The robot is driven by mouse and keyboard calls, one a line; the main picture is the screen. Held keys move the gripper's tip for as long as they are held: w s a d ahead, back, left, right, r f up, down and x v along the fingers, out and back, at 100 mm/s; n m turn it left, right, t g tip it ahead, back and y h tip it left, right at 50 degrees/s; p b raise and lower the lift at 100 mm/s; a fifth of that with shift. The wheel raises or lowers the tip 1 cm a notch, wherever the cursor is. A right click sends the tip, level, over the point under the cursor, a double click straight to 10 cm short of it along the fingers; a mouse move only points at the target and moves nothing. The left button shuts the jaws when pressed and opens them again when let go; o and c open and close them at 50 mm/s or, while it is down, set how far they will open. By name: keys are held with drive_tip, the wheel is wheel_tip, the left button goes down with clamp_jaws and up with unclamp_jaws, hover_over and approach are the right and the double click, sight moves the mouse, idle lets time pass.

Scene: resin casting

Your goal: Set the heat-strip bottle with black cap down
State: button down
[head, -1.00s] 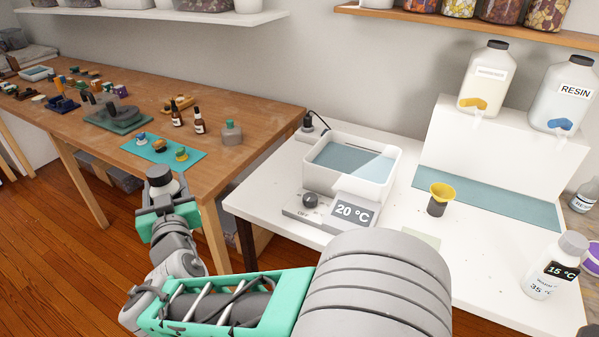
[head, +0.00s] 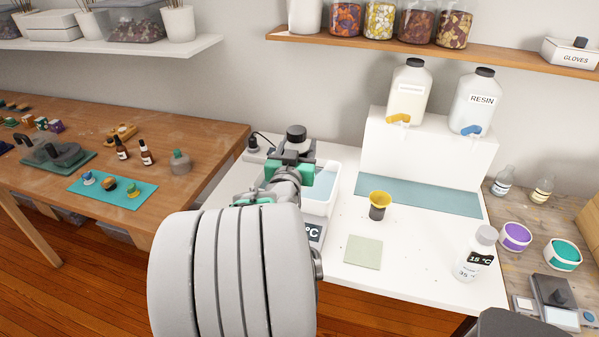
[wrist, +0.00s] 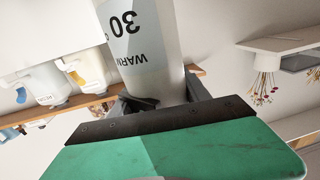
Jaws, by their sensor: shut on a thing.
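The heat-strip bottle's black cap (head: 296,133) shows above my gripper (head: 298,162) in the head view; the arm and fingers hide most of its body. In the wrist view the translucent bottle (wrist: 143,48) stands between the fingers, with "30" and "WARM" upside down on a pale blue label. My gripper is shut on it.
A similar bottle (head: 476,254) with a grey cap and a 15 °C strip stands at the table's right. A yellow funnel cup (head: 380,203) and a pale green square pad (head: 363,252) are in the middle. Resin jugs (head: 472,103) stand behind. Bare tabletop lies around the pad.

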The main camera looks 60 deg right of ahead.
drive_tip(key=w+d+f, duration=0.4)
drive_tip(key=d+f, duration=0.6)
drive_tip(key=f, duration=0.1)
drive_tip(key=shift+f, duration=0.25)
drive_tip(key=shift+a, duration=0.1)
drive_tip(key=shift+f, duration=0.35)
drive_tip(key=shift+f+b, duration=0.15)
drive_tip(key=shift+b, duration=0.35)
drive_tip(key=shift+a+f, duration=0.1)
